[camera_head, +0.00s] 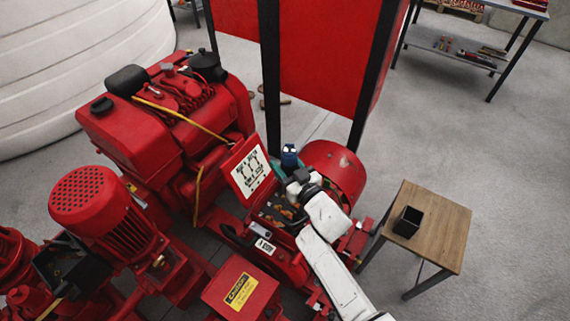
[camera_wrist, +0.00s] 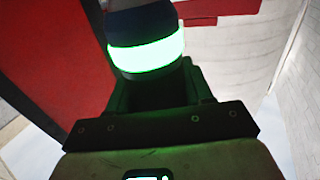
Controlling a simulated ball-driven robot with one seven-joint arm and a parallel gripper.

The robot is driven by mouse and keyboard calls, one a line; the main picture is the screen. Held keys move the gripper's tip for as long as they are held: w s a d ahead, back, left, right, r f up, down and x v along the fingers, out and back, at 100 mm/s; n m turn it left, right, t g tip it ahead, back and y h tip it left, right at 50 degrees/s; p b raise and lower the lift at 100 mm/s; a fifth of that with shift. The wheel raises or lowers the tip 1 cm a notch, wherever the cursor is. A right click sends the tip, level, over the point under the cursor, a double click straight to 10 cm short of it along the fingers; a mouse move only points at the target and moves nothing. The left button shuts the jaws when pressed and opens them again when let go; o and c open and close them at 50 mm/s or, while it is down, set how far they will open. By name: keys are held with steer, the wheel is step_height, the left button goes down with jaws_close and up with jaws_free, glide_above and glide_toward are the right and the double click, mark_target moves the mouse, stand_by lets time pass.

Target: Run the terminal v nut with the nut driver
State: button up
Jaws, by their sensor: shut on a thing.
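My gripper (camera_head: 284,170) is at the end of my white arm, over the open terminal box (camera_head: 262,216) on the red motor. It is shut on the nut driver (camera_head: 289,154), whose dark blue handle stands up above the jaws. In the wrist view the nut driver (camera_wrist: 146,50) shows as a dark cylinder with a bright green-lit band, between the dark jaws of my gripper (camera_wrist: 155,92). Copper-coloured parts (camera_head: 286,211) show inside the box. The terminal v nut cannot be made out, and the driver's lower end is hidden.
The box's raised lid (camera_head: 250,172) carries a white wiring label. A red panel with black posts (camera_head: 325,50) stands close behind. A small wooden table (camera_head: 435,225) with a black open bin (camera_head: 407,222) is at the right. Red pump machinery (camera_head: 105,205) fills the left.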

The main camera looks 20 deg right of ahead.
steer(key=shift+w+f+b, duration=0.1)
steer(key=shift+f+b, duration=3.55)
steer(key=shift+f, duration=0.25)
steer(key=shift+f+b, duration=0.45)
steer(key=shift+f, duration=0.45)
steer(key=shift+r, duration=0.1)
